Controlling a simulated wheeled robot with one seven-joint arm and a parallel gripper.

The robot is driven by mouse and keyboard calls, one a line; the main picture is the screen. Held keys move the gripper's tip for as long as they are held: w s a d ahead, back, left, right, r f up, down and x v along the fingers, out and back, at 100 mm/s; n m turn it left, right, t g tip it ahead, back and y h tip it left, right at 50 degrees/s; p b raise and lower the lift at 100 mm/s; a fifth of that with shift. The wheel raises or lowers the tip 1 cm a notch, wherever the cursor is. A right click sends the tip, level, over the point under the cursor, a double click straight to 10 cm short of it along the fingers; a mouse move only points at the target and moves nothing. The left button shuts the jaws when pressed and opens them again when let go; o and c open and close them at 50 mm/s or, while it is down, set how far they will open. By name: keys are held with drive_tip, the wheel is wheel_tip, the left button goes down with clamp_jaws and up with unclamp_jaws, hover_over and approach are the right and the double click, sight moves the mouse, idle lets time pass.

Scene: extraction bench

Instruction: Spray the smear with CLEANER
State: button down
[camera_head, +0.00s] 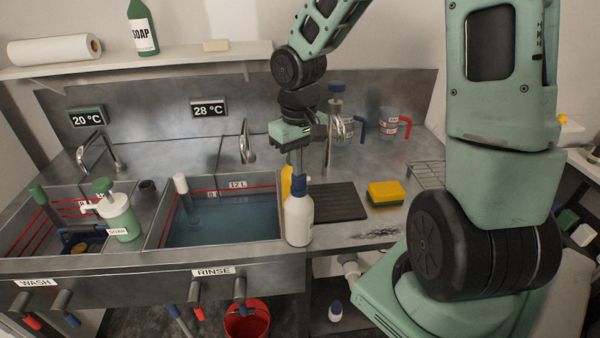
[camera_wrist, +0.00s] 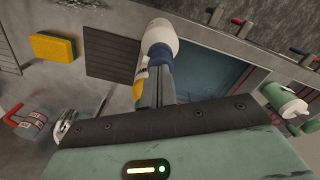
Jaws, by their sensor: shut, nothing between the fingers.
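A white bottle with a blue collar (camera_head: 299,220) stands upright at the front of the counter, beside the rinse basin. It also shows in the wrist view (camera_wrist: 160,38); no CLEANER label is readable. Part of a yellow bottle (camera_head: 286,182) shows behind it. The smear (camera_head: 376,234) is a dark, streaky patch on the counter's front strip, right of the white bottle. My gripper (camera_head: 297,168) is shut and empty, pointing down just above the white bottle's top. The fingers overlap the bottle top in view, so I cannot tell whether they touch.
A yellow-green sponge (camera_head: 385,193) and a dark ribbed mat (camera_head: 335,201) lie right of the water-filled rinse basin (camera_head: 225,230). A soap pump bottle (camera_head: 119,215) stands at the left basin. Handled jugs (camera_head: 388,125) and a wire rack (camera_head: 426,175) are behind.

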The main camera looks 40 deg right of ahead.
drive_tip(key=shift+r+p, duration=1.25)
drive_tip(key=shift+f, duration=0.2)
drive_tip(key=shift+f+b, duration=1.05)
drive_tip(key=shift+r+p, duration=1.2)
drive_tip(key=shift+r, duration=0.1)
wheel_tip(320, 180, up, 6)
drive_tip(key=p, duration=0.5)
drive_tip(key=shift+p, duration=0.4)
